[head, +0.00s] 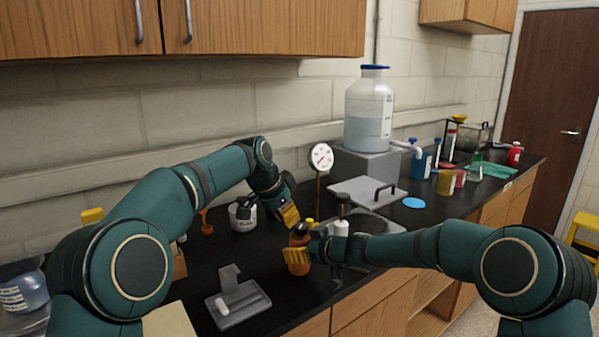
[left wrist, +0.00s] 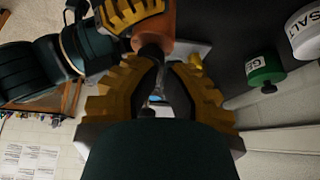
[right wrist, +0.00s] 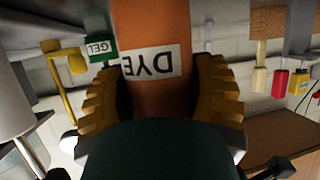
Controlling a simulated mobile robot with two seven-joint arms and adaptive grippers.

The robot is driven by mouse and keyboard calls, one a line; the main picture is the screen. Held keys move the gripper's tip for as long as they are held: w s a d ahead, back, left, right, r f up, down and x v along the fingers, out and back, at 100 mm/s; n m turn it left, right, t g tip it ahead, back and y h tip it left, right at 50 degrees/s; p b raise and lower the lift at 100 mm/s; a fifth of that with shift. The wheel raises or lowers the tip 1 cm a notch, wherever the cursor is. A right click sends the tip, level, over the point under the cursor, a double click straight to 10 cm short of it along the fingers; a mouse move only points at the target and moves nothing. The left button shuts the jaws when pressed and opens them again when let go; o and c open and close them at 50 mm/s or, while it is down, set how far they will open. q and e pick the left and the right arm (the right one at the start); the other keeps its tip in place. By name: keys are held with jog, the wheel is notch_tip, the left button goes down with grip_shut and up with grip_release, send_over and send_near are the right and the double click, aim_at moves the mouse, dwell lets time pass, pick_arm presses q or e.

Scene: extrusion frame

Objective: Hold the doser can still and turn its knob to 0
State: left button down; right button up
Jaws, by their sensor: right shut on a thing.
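The doser can (head: 299,240) is an orange can standing upright at the front of the black counter. Its DYE label faces the right wrist view (right wrist: 153,63), where it looks upside down. My right gripper (head: 297,257) is shut on the can's body, one finger on each side. My left gripper (head: 288,213) is just above the can, tilted down toward its top. In the left wrist view its fingers are apart, with a gap between them. The dark knob (left wrist: 151,52) shows near those fingertips; contact cannot be told. The knob's scale and setting are not readable.
A grey stand (head: 238,303) lies front left on the counter. A white jar (head: 243,216) stands behind the left gripper. A dial gauge (head: 320,157) and a large carboy (head: 369,112) stand at the back.

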aim_at(299, 239)
pick_arm(q)
jog(key=shift+f, duration=1.35)
jog(key=shift+w+d, duration=0.1)
jog(key=shift+d, duration=0.2)
jog(key=shift+s+d+f, duration=0.1)
jog(key=shift+s+d, duration=0.45)
jog(key=shift+s, duration=0.1)
dwell(0.4)
jog(key=shift+s+a, duration=0.1)
jog(key=shift+s+a, duration=0.2)
jog(key=shift+a, duration=0.05)
notch_tip(299, 239, up, 6)
dwell(0.6)
jog(key=shift+d, duration=0.1)
